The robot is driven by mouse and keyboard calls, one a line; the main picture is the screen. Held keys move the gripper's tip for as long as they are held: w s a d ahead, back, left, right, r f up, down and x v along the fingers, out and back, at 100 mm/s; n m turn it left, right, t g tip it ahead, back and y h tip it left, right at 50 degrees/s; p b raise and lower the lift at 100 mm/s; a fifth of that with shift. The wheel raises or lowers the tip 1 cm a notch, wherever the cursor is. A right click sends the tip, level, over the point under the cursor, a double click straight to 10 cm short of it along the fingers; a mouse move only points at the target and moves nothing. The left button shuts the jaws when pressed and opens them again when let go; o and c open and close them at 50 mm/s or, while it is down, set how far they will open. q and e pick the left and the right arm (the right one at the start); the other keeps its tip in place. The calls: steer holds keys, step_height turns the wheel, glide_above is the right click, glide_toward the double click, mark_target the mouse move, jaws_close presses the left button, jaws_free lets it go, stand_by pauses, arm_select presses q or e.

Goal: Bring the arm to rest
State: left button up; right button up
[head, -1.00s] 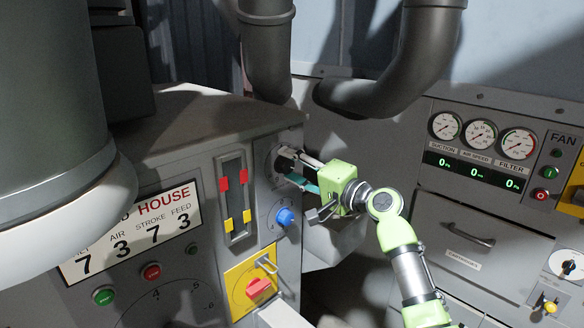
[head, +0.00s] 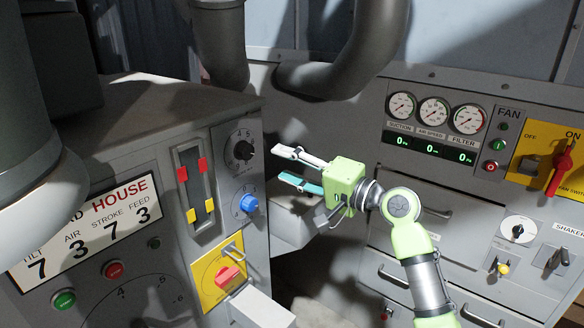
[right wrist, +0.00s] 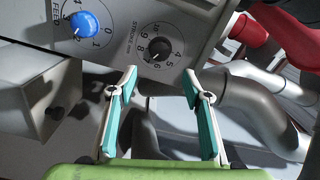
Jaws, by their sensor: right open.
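My right arm (head: 425,270) comes in from the lower right in the head view. Its green gripper (head: 284,167) points left toward the machine's side panel, with its two fingers spread and nothing between them. In the right wrist view the open fingers (right wrist: 162,88) have a clear gap, with the panel edge and grey pipes behind. The black stroke knob (head: 242,150) sits on the panel left of the fingertips, apart from them; it also shows in the right wrist view (right wrist: 159,49). My left gripper is not in view.
A blue feed knob (head: 249,204) sits below the black knob. A yellow plate with a red switch (head: 228,276) is lower. The fan panel (head: 440,125), with gauges and a red lever (head: 562,172), stands right. Large pipes (head: 335,70) hang above the arm.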

steer(key=shift+s+d, duration=0.35)
steer(key=shift+d, duration=0.15)
